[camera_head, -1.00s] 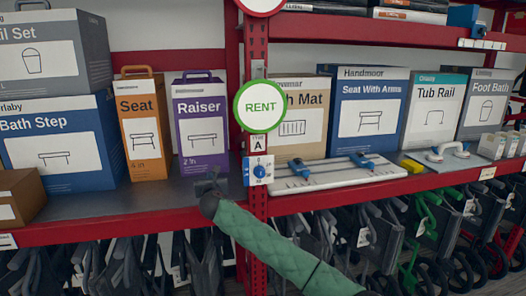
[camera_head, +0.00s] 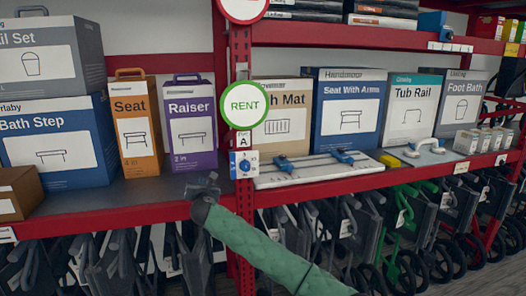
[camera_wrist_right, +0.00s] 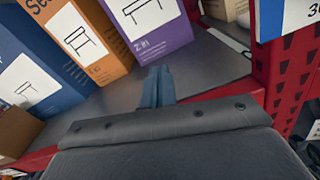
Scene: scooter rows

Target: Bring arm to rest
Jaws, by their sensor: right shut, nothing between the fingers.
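My right gripper (camera_head: 207,180) is at the end of my green-sleeved arm, which comes in from the lower right of the head view. It is in front of the red shelf edge, left of the red post, just below the purple Raiser box (camera_head: 190,122). In the right wrist view its fingers (camera_wrist_right: 158,85) are together, with nothing between them, pointing at the grey shelf. My left gripper is not in view.
An orange Seat box (camera_head: 136,125) and a Bath Step box (camera_head: 55,145) stand on the left shelf. A white board with blue clamps (camera_head: 300,171) lies right of the post (camera_head: 244,210). A round RENT sign (camera_head: 245,104) is on the post.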

